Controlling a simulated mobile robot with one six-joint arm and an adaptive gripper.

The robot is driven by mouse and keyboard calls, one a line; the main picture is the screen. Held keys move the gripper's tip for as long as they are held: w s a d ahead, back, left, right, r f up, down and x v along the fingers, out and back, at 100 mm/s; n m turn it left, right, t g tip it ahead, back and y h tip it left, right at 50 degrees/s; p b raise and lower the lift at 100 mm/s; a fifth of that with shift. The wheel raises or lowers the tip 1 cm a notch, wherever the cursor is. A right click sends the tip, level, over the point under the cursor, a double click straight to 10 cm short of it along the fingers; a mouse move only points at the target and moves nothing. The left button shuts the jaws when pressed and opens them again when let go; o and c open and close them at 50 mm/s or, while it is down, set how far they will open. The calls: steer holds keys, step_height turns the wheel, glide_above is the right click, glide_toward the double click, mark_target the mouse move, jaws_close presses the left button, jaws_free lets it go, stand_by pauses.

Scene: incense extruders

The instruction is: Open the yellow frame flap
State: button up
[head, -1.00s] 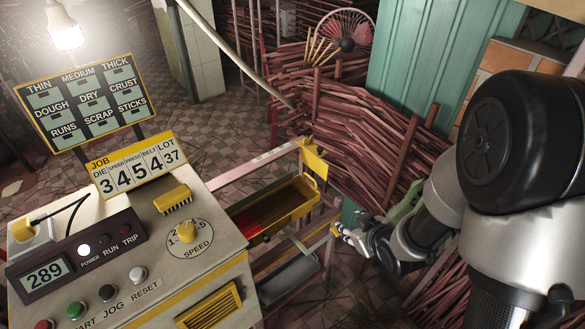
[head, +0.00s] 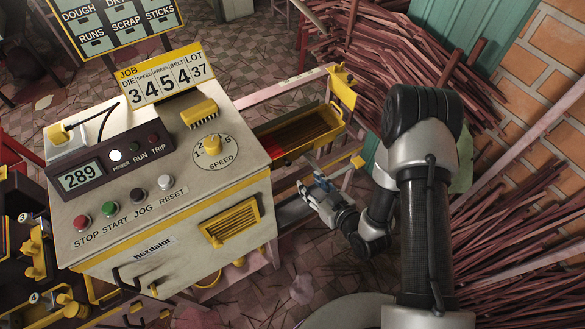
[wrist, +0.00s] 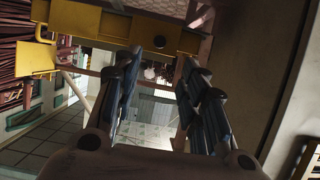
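A yellow plate (head: 342,88), which looks like the frame flap, stands at the far right corner of the pale metal frame (head: 290,90), beyond the yellow trough (head: 328,132). In the wrist view a flat yellow plate (wrist: 38,58) shows at the left, beside a long yellow bar with a dark hole (wrist: 135,30). I cannot tell for sure that it is the same plate. My gripper (head: 306,188) is below and in front of the trough, apart from the plate. In the wrist view its two fingers (wrist: 158,68) are spread with nothing between them.
The control console (head: 165,200) with buttons and a speed dial stands left of my gripper. A yellow-ended bar (head: 345,165) lies just right of it. Bundles of incense sticks (head: 395,85) fill the back and right (head: 515,235). Some tiled floor (head: 250,55) is clear behind.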

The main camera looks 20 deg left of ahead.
mark_target(289, 164)
steer(key=b+x, duration=0.3)
steer(key=x, duration=0.9)
steer(key=shift+w+a, duration=0.1)
jaws_close()
